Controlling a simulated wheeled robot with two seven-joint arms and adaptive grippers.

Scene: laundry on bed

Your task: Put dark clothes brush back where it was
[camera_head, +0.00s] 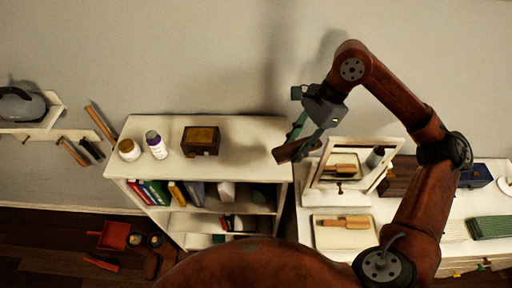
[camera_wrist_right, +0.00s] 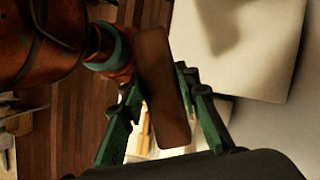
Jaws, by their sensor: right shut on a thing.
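My right gripper (camera_head: 299,132) comes in from the right, above the right end of the white bookcase. It is shut on the dark clothes brush (camera_head: 291,151), a brown elongated piece held at a tilt. In the right wrist view the brush (camera_wrist_right: 163,95) lies between the green fingers of the gripper (camera_wrist_right: 160,85); its bristles cannot be made out. It seems to hang near the bookcase's top right edge; I cannot tell whether it touches. My left gripper is not in view.
The bookcase top (camera_head: 240,150) carries a dark wooden box (camera_head: 201,140) and two bottles; its right part is clear. To the right, a mirror (camera_head: 350,171) and a tray with a light wooden brush (camera_head: 346,222) stand on a dresser. Tools hang from a wall rack at the left (camera_head: 60,134).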

